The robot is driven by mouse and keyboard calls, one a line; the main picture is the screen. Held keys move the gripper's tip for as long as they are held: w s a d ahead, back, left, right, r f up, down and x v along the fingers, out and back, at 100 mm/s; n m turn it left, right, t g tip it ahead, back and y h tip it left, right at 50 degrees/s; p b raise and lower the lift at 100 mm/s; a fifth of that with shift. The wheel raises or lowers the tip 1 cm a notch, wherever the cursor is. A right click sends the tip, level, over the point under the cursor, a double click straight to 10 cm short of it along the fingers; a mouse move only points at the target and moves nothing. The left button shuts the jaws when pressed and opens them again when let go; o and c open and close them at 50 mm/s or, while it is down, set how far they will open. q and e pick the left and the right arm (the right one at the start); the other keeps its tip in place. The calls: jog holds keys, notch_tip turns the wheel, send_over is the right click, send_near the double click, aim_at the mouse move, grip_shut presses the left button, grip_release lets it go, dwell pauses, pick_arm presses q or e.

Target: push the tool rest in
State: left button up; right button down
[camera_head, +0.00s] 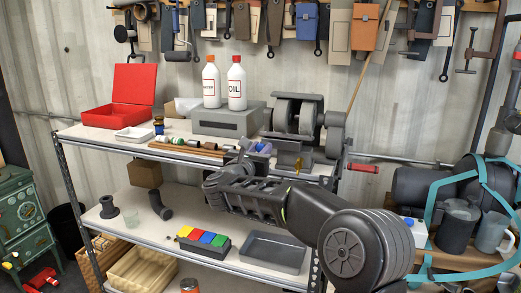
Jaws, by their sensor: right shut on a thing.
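The grey bench grinder (309,108) stands at the right end of the workbench's top shelf. Its front block (293,158) carries a small brass knob. My right arm comes in from the lower right, and my right gripper (243,157) is at the shelf's front edge, just left of the grinder's front. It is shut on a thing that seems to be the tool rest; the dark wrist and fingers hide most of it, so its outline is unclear. My left gripper is not in view.
An open red box (118,110), a white tray (134,134) and two white bottles (236,86) on a grey case stand left of the grinder. A red-handled bar (361,168) sticks out at right. The lower shelf holds coloured blocks (204,238) and a grey tray (277,250).

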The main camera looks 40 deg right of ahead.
aim_at(264, 142)
dwell(0.3)
jog(key=shift+w+d+f+b, duration=0.1)
jog(key=shift+w+d+b, duration=0.1)
jog(key=shift+d+b, duration=0.1)
jog(key=shift+b+x, duration=0.55)
jog(key=shift+x, duration=0.6)
jog(key=shift+d, duration=0.1)
jog(key=shift+r, duration=0.25)
jog(key=c, duration=1.6)
grip_release()
jog(key=o, duration=0.4)
jog(key=shift+w+d+f, duration=0.1)
jog(key=shift+w+f, duration=0.05)
jog(key=shift+o, duration=0.2)
